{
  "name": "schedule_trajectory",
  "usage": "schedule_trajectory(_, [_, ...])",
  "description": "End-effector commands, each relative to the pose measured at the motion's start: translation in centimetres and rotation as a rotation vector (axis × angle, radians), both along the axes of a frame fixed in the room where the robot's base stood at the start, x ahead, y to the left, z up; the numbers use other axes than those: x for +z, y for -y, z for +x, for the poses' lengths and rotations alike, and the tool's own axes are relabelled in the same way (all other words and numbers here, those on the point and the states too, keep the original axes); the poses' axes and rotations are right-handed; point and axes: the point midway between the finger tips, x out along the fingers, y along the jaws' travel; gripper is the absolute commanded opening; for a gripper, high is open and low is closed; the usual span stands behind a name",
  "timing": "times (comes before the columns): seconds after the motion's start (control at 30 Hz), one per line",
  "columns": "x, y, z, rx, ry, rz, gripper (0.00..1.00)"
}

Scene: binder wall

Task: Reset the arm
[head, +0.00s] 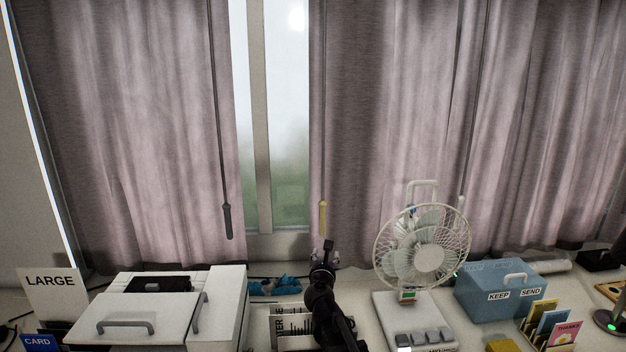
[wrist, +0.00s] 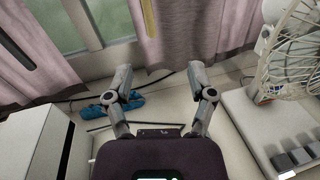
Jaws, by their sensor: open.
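My gripper (wrist: 159,76) is open and empty in the wrist view, its two fingers spread wide apart. In the head view my gripper (head: 325,247) shows at the lower middle, at the top of my dark arm, in front of the curtains and window. Nothing is between its fingers. It is in the gap between the white machine (head: 170,305) on the left and the white fan (head: 425,255) on the right. How high it is above the counter is hard to tell.
A blue crumpled item (head: 275,286) lies behind my arm on the left. A blue KEEP/SEND box (head: 500,291), a card rack (head: 540,325) and a yellow block (head: 503,345) stand on the right. A LARGE sign (head: 52,290) stands far left. Pink curtains (head: 400,110) hang behind.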

Motion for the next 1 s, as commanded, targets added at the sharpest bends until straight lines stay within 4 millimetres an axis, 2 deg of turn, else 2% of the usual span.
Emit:
schedule_trajectory(0.37, [-2.6,4.7,-1.4,-0.165,-0.024,0.314,0.71])
schedule_trajectory(0.53, [-5.0,8.1,-2.9,-0.302,-0.036,0.549,0.71])
schedule_trajectory(0.67, [-8.1,11.2,-5.0,-0.465,-0.045,0.812,0.71])
schedule_trajectory(0.8, [-12.0,14.1,-8.1,-0.681,-0.045,1.116,0.71])
schedule_trajectory(1.0, [-17.5,16.4,-13.1,-1.021,-0.034,1.506,0.71])
